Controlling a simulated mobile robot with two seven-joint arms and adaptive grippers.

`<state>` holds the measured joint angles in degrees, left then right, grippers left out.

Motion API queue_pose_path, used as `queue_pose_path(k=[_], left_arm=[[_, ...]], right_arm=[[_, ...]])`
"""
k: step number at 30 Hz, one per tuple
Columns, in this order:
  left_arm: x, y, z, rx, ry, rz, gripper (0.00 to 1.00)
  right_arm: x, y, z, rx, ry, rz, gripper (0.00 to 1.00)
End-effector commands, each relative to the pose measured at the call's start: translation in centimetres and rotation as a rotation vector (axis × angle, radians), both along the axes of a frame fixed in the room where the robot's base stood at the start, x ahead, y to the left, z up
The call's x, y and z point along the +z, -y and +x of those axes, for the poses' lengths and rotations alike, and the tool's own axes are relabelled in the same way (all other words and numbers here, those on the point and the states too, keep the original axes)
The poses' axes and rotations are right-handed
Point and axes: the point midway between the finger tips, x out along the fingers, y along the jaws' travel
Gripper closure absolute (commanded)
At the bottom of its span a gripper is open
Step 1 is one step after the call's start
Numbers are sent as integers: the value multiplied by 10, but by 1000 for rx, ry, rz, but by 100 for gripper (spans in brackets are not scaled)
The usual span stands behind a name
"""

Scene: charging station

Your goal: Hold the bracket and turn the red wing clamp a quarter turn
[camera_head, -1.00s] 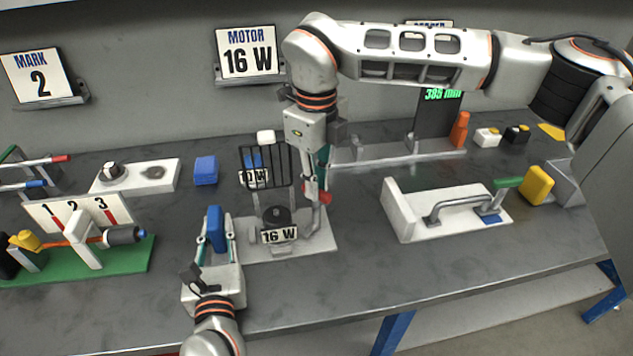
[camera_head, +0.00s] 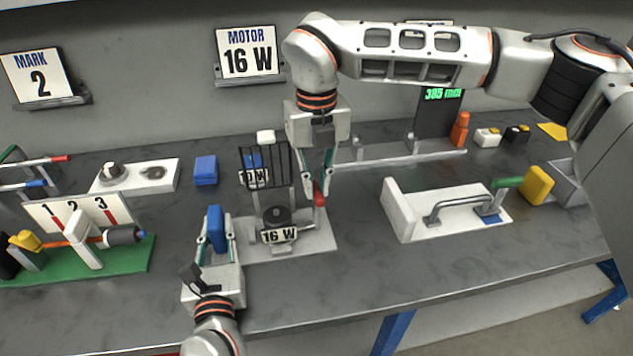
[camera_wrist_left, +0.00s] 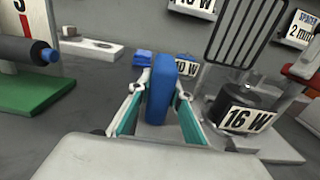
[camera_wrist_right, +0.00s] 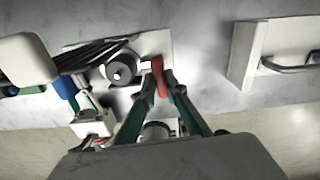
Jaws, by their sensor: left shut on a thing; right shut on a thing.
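The bracket's light grey base plate (camera_head: 318,238) lies on the bench, carrying a dark round motor (camera_head: 277,216) with a "16 W" label and a black wire guard (camera_head: 265,166). An upright blue block (camera_head: 216,222) stands at the left edge of the plate. My left gripper (camera_head: 214,236) is shut on this block, which also shows in the left wrist view (camera_wrist_left: 160,84). The red wing clamp (camera_head: 319,197) is at the plate's right side. My right gripper (camera_head: 318,183) points down and is shut on it. In the right wrist view the red clamp (camera_wrist_right: 158,74) shows between the fingertips.
A green-based fixture (camera_head: 125,262) stands left, a loose blue cube (camera_head: 205,170) behind the bracket. A white fixture with a grey handle (camera_head: 405,228) is to the right. The "MOTOR 16 W" sign (camera_head: 249,52) hangs on the wall. The front bench strip is clear.

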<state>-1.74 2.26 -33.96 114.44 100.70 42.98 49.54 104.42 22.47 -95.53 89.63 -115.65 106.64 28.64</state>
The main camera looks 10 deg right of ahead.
Motion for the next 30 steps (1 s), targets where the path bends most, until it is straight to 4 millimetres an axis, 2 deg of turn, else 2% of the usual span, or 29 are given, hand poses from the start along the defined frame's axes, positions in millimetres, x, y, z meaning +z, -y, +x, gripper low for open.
queue_pose_path(k=[14,15,17,26,30], left_arm=[[0,0,0,0,-1,0,100],[0,0,0,0,-1,0,100],[0,0,0,0,-1,0,100],[0,0,0,0,-1,0,100],[0,0,0,0,-1,0,100]], right_arm=[[1,0,1,-15,2,0,100],[1,0,1,-15,2,0,83],[1,0,1,-15,2,0,71],[0,0,0,-14,1,0,71],[8,0,1,-15,3,0,71]])
